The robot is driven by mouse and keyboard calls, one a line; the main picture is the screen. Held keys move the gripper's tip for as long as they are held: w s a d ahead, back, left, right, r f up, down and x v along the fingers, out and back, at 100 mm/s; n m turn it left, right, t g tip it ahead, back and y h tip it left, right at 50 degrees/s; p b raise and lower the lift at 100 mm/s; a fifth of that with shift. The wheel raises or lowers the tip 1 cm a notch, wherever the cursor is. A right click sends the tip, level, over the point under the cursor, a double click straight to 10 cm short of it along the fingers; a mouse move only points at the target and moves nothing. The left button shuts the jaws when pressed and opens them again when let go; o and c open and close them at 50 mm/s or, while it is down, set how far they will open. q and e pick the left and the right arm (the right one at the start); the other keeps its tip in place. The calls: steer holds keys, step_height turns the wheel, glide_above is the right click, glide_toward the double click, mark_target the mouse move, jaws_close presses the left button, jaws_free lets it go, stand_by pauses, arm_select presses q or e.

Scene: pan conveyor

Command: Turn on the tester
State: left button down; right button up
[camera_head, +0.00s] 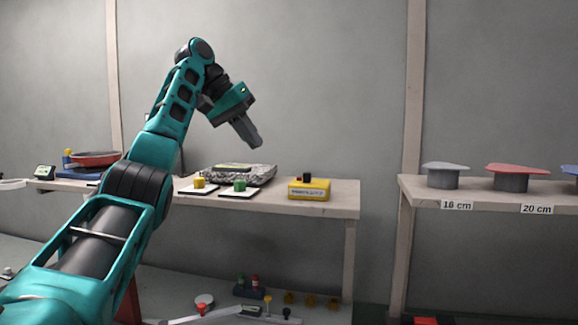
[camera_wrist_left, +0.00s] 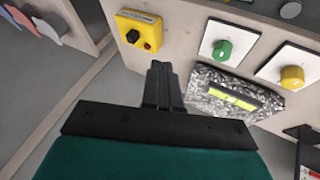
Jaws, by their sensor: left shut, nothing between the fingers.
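My left gripper (camera_head: 256,143) is shut and empty, pointing down in the air above the table, up and to the left of the box. Its shut fingers show in the left wrist view (camera_wrist_left: 160,68), apart from the box. My right gripper is not in view.
A speckled slab (camera_head: 262,175) with a yellow-green strip lies left of the box. White plates bear a yellow knob (camera_head: 199,182) and a green knob (camera_head: 240,186). A gap separates the tables.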

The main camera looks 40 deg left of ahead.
mark_target(307, 178)
arm_select(q)
steer(key=shift+a+r, duration=0.45)
steer(key=shift+a, duration=0.1)
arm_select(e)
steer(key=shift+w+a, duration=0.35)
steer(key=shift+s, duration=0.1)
arm_select(q)
steer(key=x, duration=0.9)
steer(key=shift+d+f, duration=0.1)
steer(key=shift+d, duration=0.05)
steer(key=w+d, duration=0.2)
steer(key=shift+d+f, duration=0.25)
steer(key=shift+d, duration=0.15)
steer(key=shift+w+d, duration=0.25)
steer(key=shift+d, duration=0.2)
